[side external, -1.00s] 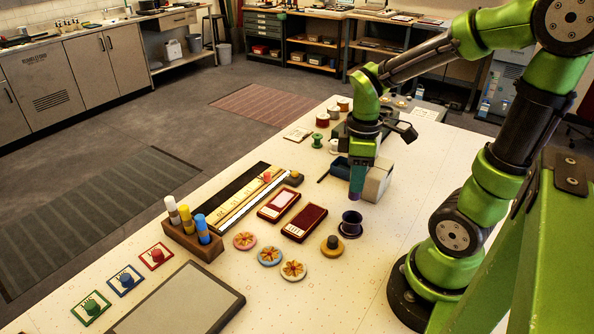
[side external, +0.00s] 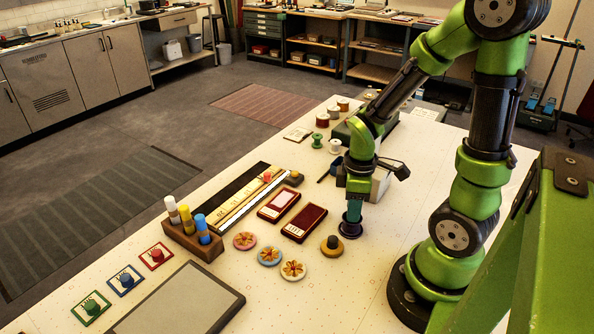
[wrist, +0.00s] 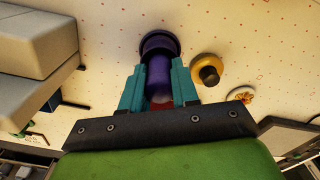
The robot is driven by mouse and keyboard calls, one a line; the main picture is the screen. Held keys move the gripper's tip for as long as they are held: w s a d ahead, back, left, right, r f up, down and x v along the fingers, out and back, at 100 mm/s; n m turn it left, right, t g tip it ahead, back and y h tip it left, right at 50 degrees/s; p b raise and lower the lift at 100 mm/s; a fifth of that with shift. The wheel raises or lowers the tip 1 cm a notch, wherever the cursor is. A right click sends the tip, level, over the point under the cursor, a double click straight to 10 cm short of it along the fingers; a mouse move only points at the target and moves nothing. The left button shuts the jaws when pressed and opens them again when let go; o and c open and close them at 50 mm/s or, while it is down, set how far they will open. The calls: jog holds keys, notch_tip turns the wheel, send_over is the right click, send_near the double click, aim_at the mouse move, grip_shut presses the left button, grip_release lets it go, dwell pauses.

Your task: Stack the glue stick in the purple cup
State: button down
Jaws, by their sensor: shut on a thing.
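The purple cup (side external: 350,231), dark with a flared base, stands upright on the white table. My gripper (side external: 354,208) points straight down directly above it. In the wrist view, my gripper's teal fingers (wrist: 158,70) are shut on a purple cylinder, the glue stick (wrist: 159,72). Its far end overlaps the dark mouth of the cup (wrist: 160,38). In the side view the fingers hide most of the stick, and I cannot tell how far its end is inside the cup.
A yellow disc with a dark knob (side external: 332,246) sits close left of the cup. Two red cases (side external: 304,222) and several flower discs (side external: 269,256) lie further left. A pale grey box (wrist: 35,40) stands close by in the wrist view. Table to the front is clear.

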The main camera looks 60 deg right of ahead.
jog(key=shift+f, duration=0.2)
jog(key=c, duration=0.8)
grip_release()
jog(key=shift+c, duration=0.2)
notch_tip(320, 180, up, 12)
jog(key=w+a+r+m+t+y, duration=0.2)
jog(key=a+r+m+t, duration=0.5)
jog(key=a, duration=0.4)
jog(key=shift+a+r+m, duration=0.2)
jog(key=shift+r+m, duration=0.3)
jog(key=shift+m, duration=0.6)
